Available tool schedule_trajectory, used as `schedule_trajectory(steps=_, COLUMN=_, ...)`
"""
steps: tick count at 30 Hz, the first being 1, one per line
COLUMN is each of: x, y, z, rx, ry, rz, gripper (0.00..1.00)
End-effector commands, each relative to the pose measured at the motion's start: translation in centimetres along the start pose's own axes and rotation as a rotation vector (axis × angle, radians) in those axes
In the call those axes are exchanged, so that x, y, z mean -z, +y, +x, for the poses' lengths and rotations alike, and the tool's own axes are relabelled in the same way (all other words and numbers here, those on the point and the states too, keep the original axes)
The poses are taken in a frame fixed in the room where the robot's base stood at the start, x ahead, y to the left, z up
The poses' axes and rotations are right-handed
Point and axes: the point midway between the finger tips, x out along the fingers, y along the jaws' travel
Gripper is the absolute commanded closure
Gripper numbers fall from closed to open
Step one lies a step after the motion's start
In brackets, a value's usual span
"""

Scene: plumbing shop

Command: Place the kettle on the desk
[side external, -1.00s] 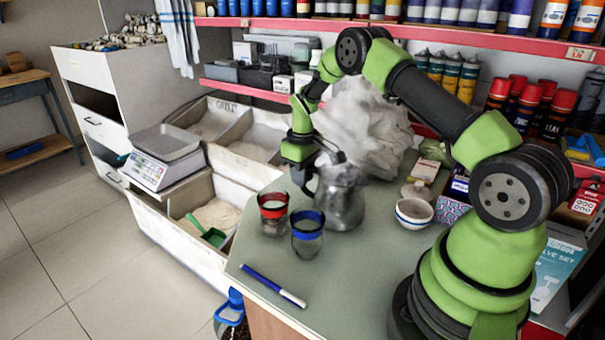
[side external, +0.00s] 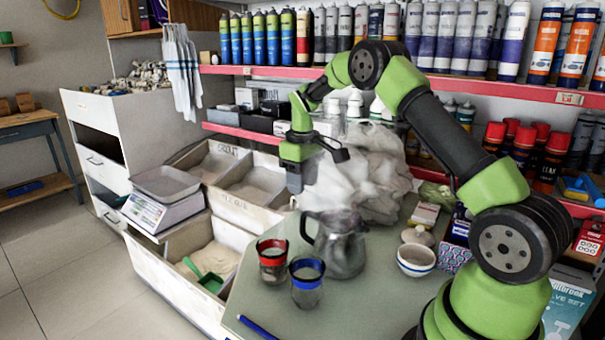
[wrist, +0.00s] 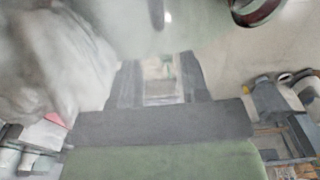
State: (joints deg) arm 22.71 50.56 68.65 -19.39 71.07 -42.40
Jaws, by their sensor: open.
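The grey metal kettle (side external: 341,244) stands upright on the green-grey desk (side external: 385,300), with its dark handle on the left side. My gripper (side external: 294,182) is open and empty, above and to the left of the kettle and apart from it. Its fingers point down, beside the pale plastic bag. The wrist view is blurred; it shows my gripper (wrist: 160,90) with nothing between the fingers that I can make out.
A red-rimmed glass (side external: 272,262) and a blue-rimmed glass (side external: 306,282) stand left of the kettle. A white bowl (side external: 416,261) is to its right. The crumpled bag (side external: 365,175) is behind it. Open bins (side external: 215,165) and a scale (side external: 160,205) lie left.

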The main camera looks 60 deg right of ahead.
Motion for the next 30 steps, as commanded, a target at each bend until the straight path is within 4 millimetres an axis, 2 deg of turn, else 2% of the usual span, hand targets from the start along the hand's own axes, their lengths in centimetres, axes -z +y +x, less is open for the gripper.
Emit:
schedule_trajectory(steps=5, x=0.0, y=-0.1, z=-1.9, rx=-0.001, ry=0.004, rz=0.001, gripper=0.59)
schedule_trajectory(steps=8, x=-0.2, y=-0.9, z=-3.6, rx=-0.003, ry=0.027, rz=0.01, gripper=0.59)
schedule_trajectory(steps=11, x=-0.9, y=-2.9, z=-6.6, rx=-0.003, ry=0.08, rz=0.032, gripper=0.59)
schedule_trajectory(steps=14, x=-2.7, y=-5.7, z=-10.4, rx=0.005, ry=0.154, rz=0.068, gripper=0.59)
schedule_trajectory(steps=18, x=-6.4, y=-9.7, z=-14.6, rx=0.035, ry=0.266, rz=0.127, gripper=0.59)
schedule_trajectory(steps=22, x=-10.8, y=-13.0, z=-17.1, rx=0.081, ry=0.366, rz=0.183, gripper=0.59)
schedule_trajectory(steps=26, x=-15.5, y=-15.5, z=-17.9, rx=0.144, ry=0.456, rz=0.238, gripper=0.59)
schedule_trajectory(steps=30, x=-19.7, y=-17.2, z=-17.4, rx=0.214, ry=0.529, rz=0.29, gripper=0.59)
